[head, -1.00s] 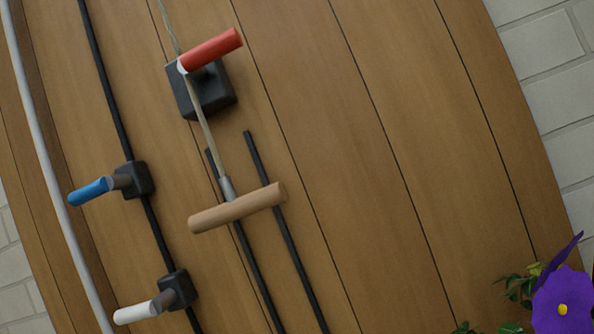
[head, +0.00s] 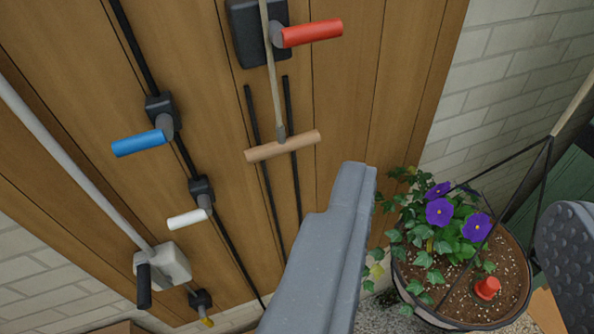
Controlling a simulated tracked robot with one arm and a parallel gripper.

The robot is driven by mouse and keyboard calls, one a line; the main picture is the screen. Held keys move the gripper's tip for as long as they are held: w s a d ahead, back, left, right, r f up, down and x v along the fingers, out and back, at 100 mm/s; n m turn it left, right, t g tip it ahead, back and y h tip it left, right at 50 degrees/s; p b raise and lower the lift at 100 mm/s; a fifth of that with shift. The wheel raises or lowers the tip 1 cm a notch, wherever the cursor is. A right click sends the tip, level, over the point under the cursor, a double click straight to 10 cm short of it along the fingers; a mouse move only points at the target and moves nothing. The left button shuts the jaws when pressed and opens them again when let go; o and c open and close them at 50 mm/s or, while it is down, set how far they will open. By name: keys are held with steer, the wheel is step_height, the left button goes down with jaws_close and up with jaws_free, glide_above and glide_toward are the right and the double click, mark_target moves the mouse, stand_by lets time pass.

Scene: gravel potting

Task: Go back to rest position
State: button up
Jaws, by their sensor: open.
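My gripper (head: 460,190) shows in the head view as two grey fingers spread wide apart. The left finger reaches up from the bottom middle, and the right one, with a studded pad, is cut off by the right edge. Nothing is held between the fingers. A hanging pot (head: 403,290) with purple pansies (head: 440,212), ivy and a small red object (head: 487,288) in its soil shows beyond the gap between them. I cannot tell its distance from the fingers.
A wooden panel (head: 340,110) carries a red handle (head: 312,33), a wooden T-handle (head: 283,146) on a cord, a blue handle (head: 139,143) and a white handle (head: 187,219). A black handle (head: 144,287) sits lower left. A pale brick wall (head: 510,85) stands at the right.

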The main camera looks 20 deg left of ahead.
step_height(320, 180, down, 12)
steer(key=b, duration=1.2)
